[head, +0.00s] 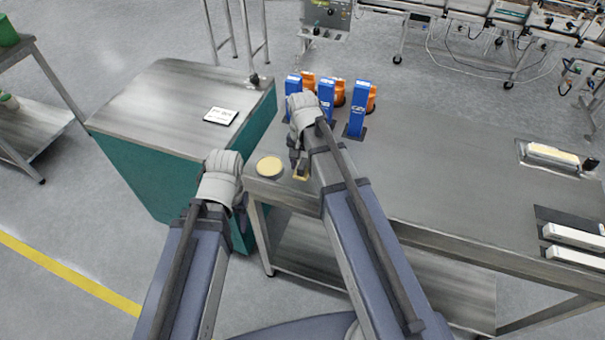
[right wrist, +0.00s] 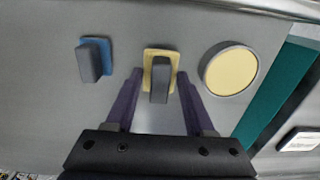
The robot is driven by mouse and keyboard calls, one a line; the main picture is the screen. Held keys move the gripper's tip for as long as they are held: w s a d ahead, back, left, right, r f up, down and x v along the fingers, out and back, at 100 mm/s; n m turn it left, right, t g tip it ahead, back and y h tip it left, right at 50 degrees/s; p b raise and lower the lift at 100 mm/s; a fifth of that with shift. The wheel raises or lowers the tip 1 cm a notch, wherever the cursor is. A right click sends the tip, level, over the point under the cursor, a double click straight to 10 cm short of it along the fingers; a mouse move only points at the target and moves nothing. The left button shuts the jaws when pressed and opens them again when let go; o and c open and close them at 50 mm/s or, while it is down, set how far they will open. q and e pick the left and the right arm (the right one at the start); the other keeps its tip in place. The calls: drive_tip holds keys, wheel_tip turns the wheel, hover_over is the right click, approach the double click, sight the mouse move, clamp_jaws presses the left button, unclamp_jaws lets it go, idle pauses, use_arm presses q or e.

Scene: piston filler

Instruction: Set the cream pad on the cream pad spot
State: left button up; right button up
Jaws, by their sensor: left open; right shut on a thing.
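The cream pad (right wrist: 150,58), a small cream-yellow square with an upright grey grip, sits between my right gripper's fingers (right wrist: 160,76). It also shows in the head view (head: 302,176) below my right gripper (head: 298,164), near the table's front-left corner. My right gripper is shut on it; whether it touches the table is unclear. A round cream disc with a grey rim (right wrist: 230,72), seemingly the cream pad spot, lies beside it; it also shows in the head view (head: 269,166). My left gripper (head: 241,199) is open and empty, left of the table corner.
A blue pad with a grey grip (right wrist: 95,60) stands on the other side of the cream pad. Blue blocks (head: 327,99) and orange items (head: 361,95) stand further back on the table (head: 430,160). A teal cabinet (head: 165,100) with a white plate (head: 220,116) adjoins at left.

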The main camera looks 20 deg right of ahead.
sight(302, 172)
drive_tip(key=shift+f+b, duration=1.35)
drive_tip(key=shift+f, duration=0.35)
drive_tip(key=shift+f, duration=0.15)
drive_tip(key=o, duration=1.2)
wheel_tip(302, 172, up, 12)
drive_tip(key=p, duration=1.2)
drive_tip(key=shift+r, duration=0.25)
drive_tip(key=s+a+n+h, duration=0.1)
drive_tip(key=s+a+n, duration=0.9)
drive_tip(key=s, duration=0.4)
drive_tip(key=shift+s+n, duration=0.3)
drive_tip(key=shift+s, duration=0.05)
